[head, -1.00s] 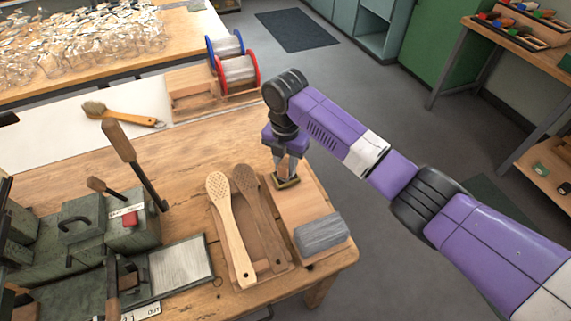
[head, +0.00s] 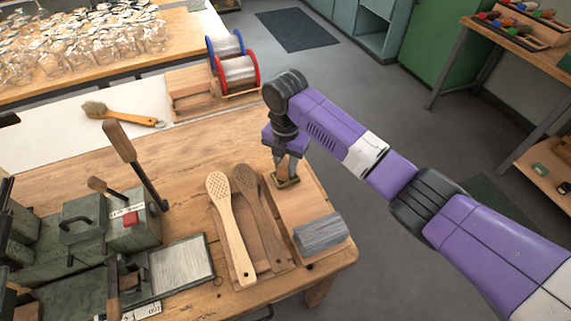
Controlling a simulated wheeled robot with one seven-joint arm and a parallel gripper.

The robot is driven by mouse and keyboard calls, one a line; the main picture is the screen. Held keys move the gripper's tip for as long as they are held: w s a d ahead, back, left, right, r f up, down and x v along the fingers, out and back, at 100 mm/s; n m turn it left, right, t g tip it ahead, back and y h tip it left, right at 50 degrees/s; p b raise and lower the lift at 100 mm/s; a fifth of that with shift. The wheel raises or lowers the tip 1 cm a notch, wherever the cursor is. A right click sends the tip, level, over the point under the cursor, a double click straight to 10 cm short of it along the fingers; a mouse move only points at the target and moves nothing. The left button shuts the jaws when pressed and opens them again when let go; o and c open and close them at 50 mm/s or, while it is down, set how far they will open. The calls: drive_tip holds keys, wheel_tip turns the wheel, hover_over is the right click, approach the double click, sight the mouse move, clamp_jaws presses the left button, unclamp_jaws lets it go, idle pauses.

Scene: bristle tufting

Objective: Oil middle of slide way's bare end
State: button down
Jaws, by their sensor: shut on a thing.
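My gripper (head: 286,173) points down over the right part of the wooden bench. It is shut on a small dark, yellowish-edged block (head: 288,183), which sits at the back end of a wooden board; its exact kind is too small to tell. The slide way appears to be the flat dark bed at the front of the green machine, lower left. Its bare end shows as a bright metal plate (head: 181,270), left of the paddles and well apart from my gripper. Machine parts hide the rest of the way.
Two perforated wooden paddles (head: 228,215) lie on a tray between the plate and my gripper. A grey bristle block (head: 320,233) lies on the board's near end. Upright levers (head: 137,166) rise from the machine (head: 85,230).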

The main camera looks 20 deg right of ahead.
sight(286, 162)
drive_tip(key=shift+r+p, duration=3.1)
drive_tip(key=shift+r, duration=0.4)
